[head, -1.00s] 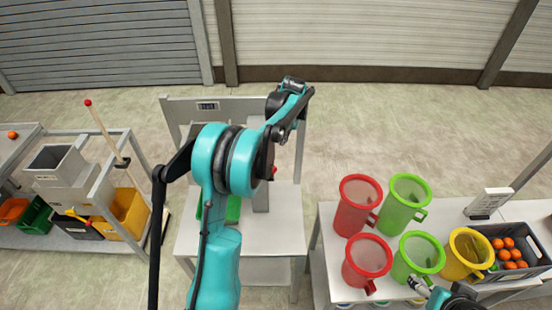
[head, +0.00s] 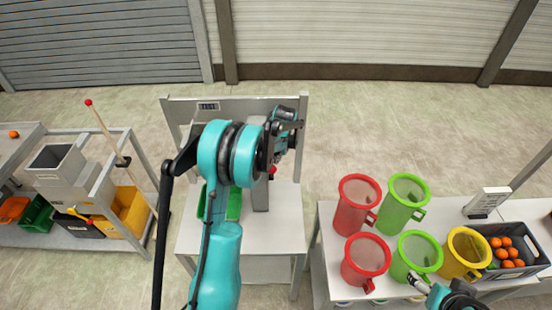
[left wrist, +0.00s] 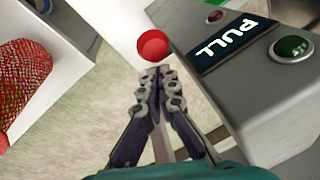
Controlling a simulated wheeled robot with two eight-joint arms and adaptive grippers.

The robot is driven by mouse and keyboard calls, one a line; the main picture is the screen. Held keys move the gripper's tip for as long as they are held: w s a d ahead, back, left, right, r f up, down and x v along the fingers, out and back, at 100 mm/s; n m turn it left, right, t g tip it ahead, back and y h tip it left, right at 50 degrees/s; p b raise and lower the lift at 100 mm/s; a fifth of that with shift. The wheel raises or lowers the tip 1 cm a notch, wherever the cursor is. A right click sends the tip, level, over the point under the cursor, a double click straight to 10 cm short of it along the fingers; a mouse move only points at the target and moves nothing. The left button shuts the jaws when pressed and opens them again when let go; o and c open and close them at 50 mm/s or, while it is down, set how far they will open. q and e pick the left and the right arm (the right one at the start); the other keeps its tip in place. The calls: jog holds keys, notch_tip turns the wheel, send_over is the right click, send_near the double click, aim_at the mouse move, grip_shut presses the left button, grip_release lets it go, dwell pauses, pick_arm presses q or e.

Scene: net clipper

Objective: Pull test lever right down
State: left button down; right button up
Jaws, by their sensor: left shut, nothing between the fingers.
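The test lever's red ball knob (head: 272,171) shows beside the grey test box (head: 260,192) on the middle table. In the left wrist view the knob (left wrist: 152,45) is just beyond my left fingertips, beside the box face with the "PULL" label (left wrist: 222,46). My left gripper (left wrist: 157,77) is shut and empty, its tips very close to the knob; I cannot tell if they touch. The lever's rod is mostly hidden. In the head view my left arm hides part of the box. My right gripper (head: 420,285) is at the lower right near the jugs, its jaws unclear.
A green button (left wrist: 292,47) and a red lamp (left wrist: 215,16) are on the box. Red, green and yellow jugs (head: 358,204) and an orange-filled crate (head: 510,274) stand on the right table. Another red-knobbed lever (head: 104,130) is at the left bench.

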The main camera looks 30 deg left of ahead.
pick_arm(q)
jog(key=shift+s+d+f+b, duration=0.2)
jog(key=shift+s+b, duration=0.2)
jog(key=shift+b, duration=0.1)
jog(key=s+d+f+t+y+b, duration=0.2)
jog(key=s+f+b, duration=0.4)
jog(key=f+b, duration=0.3)
jog(key=s+d+f+t+y+b, duration=0.2)
jog(key=s+d+f+t+b, duration=0.3)
jog(key=b, duration=1.2)
jog(key=shift+s+d+f+n+y+b, duration=0.35)
jog(key=shift+s+f, duration=0.2)
jog(key=shift+f, duration=1.7)
jog(key=shift+a, duration=0.1)
